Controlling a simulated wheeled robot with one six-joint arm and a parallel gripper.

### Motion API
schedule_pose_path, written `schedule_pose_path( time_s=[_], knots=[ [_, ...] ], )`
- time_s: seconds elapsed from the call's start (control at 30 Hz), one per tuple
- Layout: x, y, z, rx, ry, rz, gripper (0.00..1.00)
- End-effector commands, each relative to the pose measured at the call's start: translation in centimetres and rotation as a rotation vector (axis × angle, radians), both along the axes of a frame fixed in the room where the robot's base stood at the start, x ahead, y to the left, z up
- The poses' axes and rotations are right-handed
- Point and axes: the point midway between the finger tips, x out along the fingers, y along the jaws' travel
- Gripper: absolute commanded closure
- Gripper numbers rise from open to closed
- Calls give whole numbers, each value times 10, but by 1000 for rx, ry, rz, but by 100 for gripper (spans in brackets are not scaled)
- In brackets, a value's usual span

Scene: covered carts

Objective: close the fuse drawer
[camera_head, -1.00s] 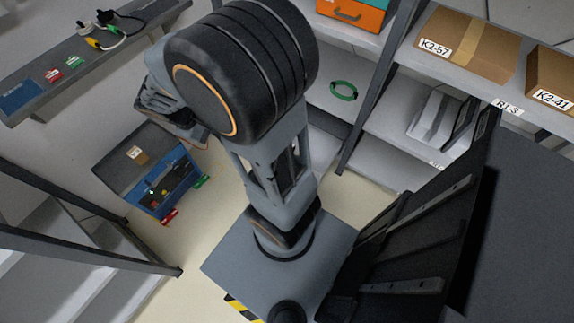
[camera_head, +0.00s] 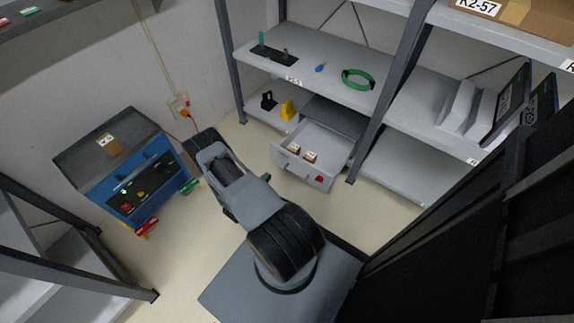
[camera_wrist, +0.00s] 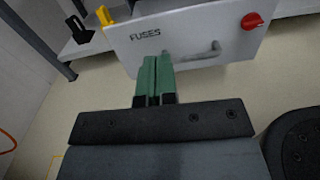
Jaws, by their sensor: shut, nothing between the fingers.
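The fuse drawer (camera_head: 327,137) is a light grey drawer pulled out from under the shelf unit, its inside showing with small boxes in it. In the wrist view its front (camera_wrist: 200,35) carries the label FUSES, a grey bar handle (camera_wrist: 199,54) and a red knob (camera_wrist: 252,21). My gripper (camera_wrist: 156,60) has green fingers pressed together and empty. Its tips overlap the lower middle of the front, just left of the handle; whether they touch it I cannot tell. In the head view my gripper is mostly hidden behind my arm.
A blue cabinet (camera_head: 148,183) with a grey lid stands to the left, with red and green pieces at its base. The shelf above the drawer holds a green cable coil (camera_head: 358,79).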

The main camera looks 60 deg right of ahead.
Motion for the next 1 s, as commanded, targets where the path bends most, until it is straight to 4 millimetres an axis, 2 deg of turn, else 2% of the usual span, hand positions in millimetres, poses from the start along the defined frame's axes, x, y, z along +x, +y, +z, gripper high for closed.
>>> schedule_pose_path(
  time_s=[0.03, 0.2, 0.7, 1.0],
  knots=[
    [-3, 0, -11, -1, 11, 12, 100],
    [-6, -12, -22, 0, 23, 31, 100],
    [-7, -101, -22, -1, 22, 30, 100],
    [-7, -132, -21, 0, 22, 33, 100]
  ],
)
